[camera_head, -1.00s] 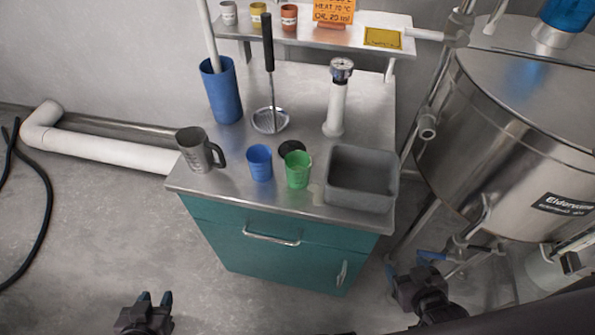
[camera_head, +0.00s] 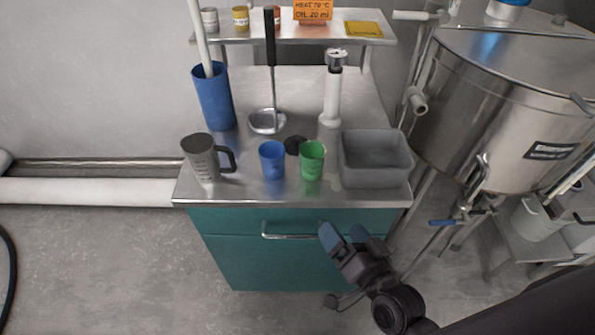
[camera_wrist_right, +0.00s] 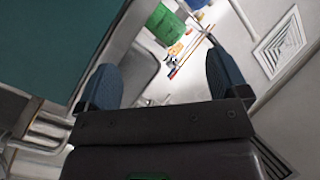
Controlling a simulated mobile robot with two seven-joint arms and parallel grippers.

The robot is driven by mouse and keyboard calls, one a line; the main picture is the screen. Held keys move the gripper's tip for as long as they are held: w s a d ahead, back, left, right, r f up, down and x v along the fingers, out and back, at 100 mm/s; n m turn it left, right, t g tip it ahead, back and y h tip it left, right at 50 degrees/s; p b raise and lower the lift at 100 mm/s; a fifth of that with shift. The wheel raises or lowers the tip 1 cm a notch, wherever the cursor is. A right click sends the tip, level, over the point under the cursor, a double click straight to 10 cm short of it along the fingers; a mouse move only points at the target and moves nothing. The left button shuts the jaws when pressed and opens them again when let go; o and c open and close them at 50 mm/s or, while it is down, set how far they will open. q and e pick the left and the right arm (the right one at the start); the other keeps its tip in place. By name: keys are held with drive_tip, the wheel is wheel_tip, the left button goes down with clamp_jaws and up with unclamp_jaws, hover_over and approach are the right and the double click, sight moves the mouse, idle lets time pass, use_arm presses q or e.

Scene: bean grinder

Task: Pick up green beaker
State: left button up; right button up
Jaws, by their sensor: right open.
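The green beaker (camera_head: 312,160) stands upright on the steel top of the cabinet (camera_head: 240,192), near its front edge. A blue beaker (camera_head: 272,160) is to its left and a grey bin (camera_head: 376,160) to its right. My right gripper (camera_head: 347,233) is open and empty, in front of the cabinet and below the beaker in the picture, apart from it. In the right wrist view its two fingers (camera_wrist_right: 165,88) are spread with nothing between them. A green shape (camera_wrist_right: 165,22) shows past them at the top; I cannot be sure what it is. My left gripper is out of view.
A grey measuring jug (camera_head: 202,160) stands left of the blue beaker. Behind are a small black object (camera_head: 295,145), a ladle (camera_head: 267,121), a white cylinder (camera_head: 331,95) and a tall blue container (camera_head: 214,98). A steel tank (camera_head: 490,100) stands at the right.

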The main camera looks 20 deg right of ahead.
drive_tip(key=w+a+r+m+t+b, duration=0.2)
drive_tip(key=w+a+r+m+t, duration=0.15)
drive_tip(key=m, duration=0.35)
drive_tip(key=m+g+h+b, duration=0.4)
drive_tip(key=m+h+b, duration=0.5)
drive_tip(key=m, duration=1.8)
approach(312, 166)
drive_tip(key=w, duration=0.3)
drive_tip(key=shift+h, duration=0.4)
drive_tip(key=x, duration=0.4)
drive_tip(key=shift+d+p, duration=0.35)
drive_tip(key=shift+d, duration=0.05)
drive_tip(key=shift+x, duration=1)
drive_tip(key=x, duration=0.3)
drive_tip(key=shift+a+f+b, duration=0.1)
drive_tip(key=shift+f+b, duration=0.1)
drive_tip(key=shift+b, duration=0.15)
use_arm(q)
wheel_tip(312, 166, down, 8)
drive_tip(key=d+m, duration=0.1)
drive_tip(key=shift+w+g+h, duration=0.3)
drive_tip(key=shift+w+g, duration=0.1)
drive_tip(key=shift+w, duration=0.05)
use_arm(e)
drive_tip(key=shift+w, duration=0.45)
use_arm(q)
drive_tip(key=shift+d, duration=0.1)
use_arm(e)
drive_tip(key=shift+r, duration=0.1)
drive_tip(key=shift+c, duration=0.4)
